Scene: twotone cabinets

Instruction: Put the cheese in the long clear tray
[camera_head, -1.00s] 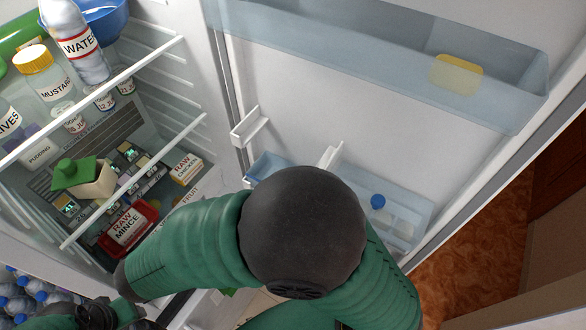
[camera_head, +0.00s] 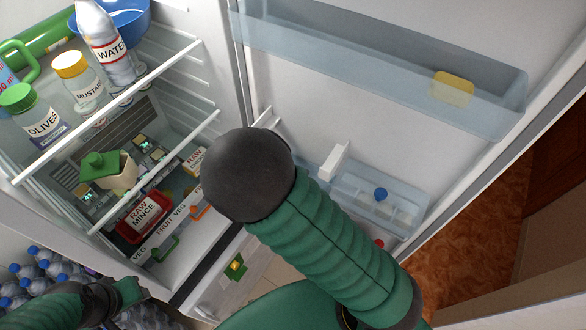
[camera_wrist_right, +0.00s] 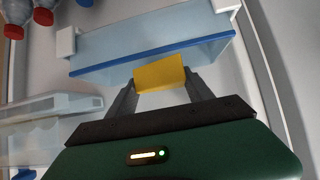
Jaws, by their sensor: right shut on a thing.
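In the right wrist view my right gripper (camera_wrist_right: 162,88) is shut on a yellow block, the cheese (camera_wrist_right: 160,73). The block is in front of a clear bin with a blue edge (camera_wrist_right: 150,55); I cannot tell whether they touch. In the head view my dark elbow and green arm hide this gripper and cheese. The long clear tray (camera_head: 350,75) runs across the upper fridge door, with another yellow block (camera_head: 453,89) in its right part. My left gripper (camera_head: 125,293) is low at the left, blurred among dark parts; its jaws are unclear.
Fridge shelves at left hold a water bottle (camera_head: 101,45), mustard (camera_head: 77,82), olives (camera_head: 42,117) and raw mince (camera_head: 145,215). A lower door bin (camera_head: 405,212) holds a blue-capped thing. Red-capped bottles (camera_wrist_right: 43,12) show in the wrist view. The door between the bins is bare.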

